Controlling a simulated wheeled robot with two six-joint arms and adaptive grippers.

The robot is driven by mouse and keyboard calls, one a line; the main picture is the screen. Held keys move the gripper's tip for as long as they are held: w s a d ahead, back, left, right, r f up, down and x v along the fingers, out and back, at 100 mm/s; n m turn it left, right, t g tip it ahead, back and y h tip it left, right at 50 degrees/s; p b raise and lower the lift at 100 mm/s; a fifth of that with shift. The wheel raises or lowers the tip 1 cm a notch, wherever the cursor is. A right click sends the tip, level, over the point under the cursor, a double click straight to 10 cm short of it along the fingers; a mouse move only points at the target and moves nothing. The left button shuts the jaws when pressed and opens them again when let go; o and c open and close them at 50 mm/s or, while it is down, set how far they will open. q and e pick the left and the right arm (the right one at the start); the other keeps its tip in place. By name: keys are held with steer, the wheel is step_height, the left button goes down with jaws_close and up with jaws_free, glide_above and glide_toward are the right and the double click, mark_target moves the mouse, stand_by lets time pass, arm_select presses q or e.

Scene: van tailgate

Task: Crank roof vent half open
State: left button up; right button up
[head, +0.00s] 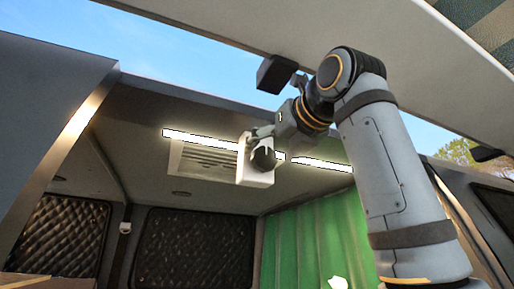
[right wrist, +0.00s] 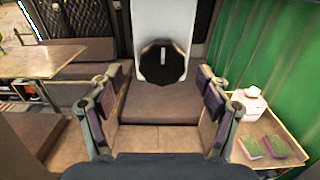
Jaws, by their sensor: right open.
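The roof vent (head: 208,160) is a pale slatted panel on the van ceiling. Beside it hangs a white plate (head: 243,172) with a round black knob (head: 264,158). In the right wrist view the knob (right wrist: 162,63) bears a light pointer mark standing upright, on the white plate (right wrist: 165,22). My right gripper (head: 262,134) reaches in from the right, close to the plate in the head view. In the right wrist view its fingers (right wrist: 160,98) are spread and empty, with the knob just above the gap between them. My left gripper is out of view.
A bright light strip (head: 200,139) runs along the ceiling behind the plate. The raised tailgate (head: 400,50) is overhead. A green curtain (head: 320,235) hangs at right. Below are a bench seat (right wrist: 160,100), a table (right wrist: 45,60) and a tray (right wrist: 292,150) with small items.

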mark_target(263, 160)
steer(key=x, duration=0.3)
steer(key=shift+p, duration=0.3)
steer(key=shift+s+d, duration=0.1)
steer(key=c, duration=1.2)
steer(key=shift+o, duration=0.2)
